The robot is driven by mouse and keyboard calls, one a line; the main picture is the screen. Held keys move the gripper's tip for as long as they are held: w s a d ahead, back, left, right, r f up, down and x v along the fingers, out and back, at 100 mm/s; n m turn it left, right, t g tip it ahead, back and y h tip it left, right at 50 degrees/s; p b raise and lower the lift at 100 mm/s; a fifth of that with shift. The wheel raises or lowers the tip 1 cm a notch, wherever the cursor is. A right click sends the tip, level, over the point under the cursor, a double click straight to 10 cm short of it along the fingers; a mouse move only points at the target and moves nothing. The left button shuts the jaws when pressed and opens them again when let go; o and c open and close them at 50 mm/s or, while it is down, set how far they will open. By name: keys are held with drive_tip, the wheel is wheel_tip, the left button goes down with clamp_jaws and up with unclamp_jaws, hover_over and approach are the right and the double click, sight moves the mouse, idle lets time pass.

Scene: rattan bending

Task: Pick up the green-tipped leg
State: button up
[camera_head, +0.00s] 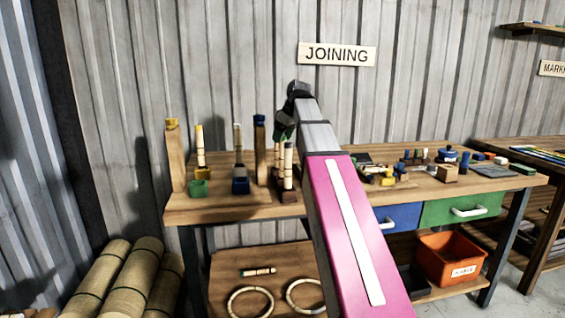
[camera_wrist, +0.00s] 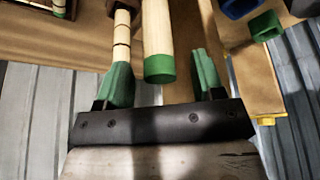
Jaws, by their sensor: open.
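In the wrist view, a pale round leg with a green tip (camera_wrist: 158,35) reaches down from the top, its green end between my two green finger pads in the picture. My gripper (camera_wrist: 163,62) is open, with visible room on both sides of this leg. I cannot tell the leg's exact depth between the fingers. A thinner, dark-banded rattan piece (camera_wrist: 122,30) overlaps the left finger. In the head view, my gripper (camera_head: 283,130) is small and partly hidden by my arm, above pale upright legs (camera_head: 288,160) in a holder on the bench.
The wooden bench (camera_head: 215,208) also carries a yellow-topped post (camera_head: 173,150), a blue-topped post (camera_head: 259,145), a green cup (camera_head: 198,188) and a blue cup (camera_head: 240,186). Loose small parts crowd its right half. An orange bin (camera_head: 450,258) and rattan rings (camera_head: 250,301) sit below.

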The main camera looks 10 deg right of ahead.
drive_tip(key=x, duration=0.2)
drive_tip(key=shift+f, duration=0.35)
clamp_jaws()
drive_tip(key=shift+r, duration=0.15)
